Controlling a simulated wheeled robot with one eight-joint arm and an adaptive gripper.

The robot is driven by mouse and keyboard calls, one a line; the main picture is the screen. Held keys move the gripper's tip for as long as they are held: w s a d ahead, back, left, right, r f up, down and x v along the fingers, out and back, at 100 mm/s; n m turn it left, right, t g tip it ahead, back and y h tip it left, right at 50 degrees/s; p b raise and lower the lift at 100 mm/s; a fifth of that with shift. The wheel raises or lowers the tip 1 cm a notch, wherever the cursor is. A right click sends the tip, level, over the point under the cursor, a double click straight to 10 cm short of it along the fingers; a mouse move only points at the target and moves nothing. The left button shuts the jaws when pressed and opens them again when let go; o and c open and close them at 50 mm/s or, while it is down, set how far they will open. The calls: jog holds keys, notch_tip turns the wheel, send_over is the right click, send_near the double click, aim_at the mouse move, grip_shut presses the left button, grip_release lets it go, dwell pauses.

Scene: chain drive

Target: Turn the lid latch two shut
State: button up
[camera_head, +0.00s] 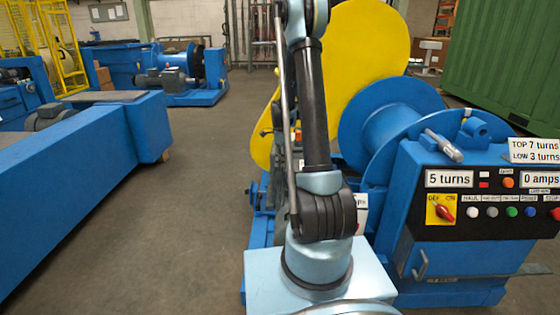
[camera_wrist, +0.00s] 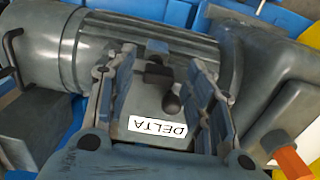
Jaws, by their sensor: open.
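In the wrist view a grey box lid (camera_wrist: 146,103) with a white label reading DELTA (camera_wrist: 157,127) lies below my gripper, beside a grey finned motor (camera_wrist: 90,52). A dark latch with a rounded knob (camera_wrist: 172,102) and a dark block (camera_wrist: 158,73) sit on the lid between my fingers. I cannot tell which numbered latch this is. My gripper (camera_wrist: 161,62) is open, with one finger on each side of the knob and a gap to it. In the head view my own arm hides the lid, the latch and my gripper.
A blue winch with a drum flange (camera_head: 375,115), yellow guard (camera_head: 362,45) and control panel (camera_head: 490,200) stands at right. An orange part (camera_wrist: 292,160) is near the right finger in the wrist view. A long blue machine (camera_head: 85,160) stands left; the floor (camera_head: 200,180) between is clear.

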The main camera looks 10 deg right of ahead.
jog(key=shift+c, duration=0.3)
jog(key=c, duration=1)
jog(key=n, duration=0.4)
jog(key=shift+a+n, duration=0.1)
jog(key=shift+n, duration=0.3)
jog(key=n, duration=0.4)
jog(key=shift+s+n, duration=0.15)
jog(key=shift+n, duration=0.15)
jog(key=n, duration=0.4)
jog(key=shift+s, duration=0.15)
jog(key=shift+s+n, duration=0.1)
jog(key=shift+n, duration=2.1)
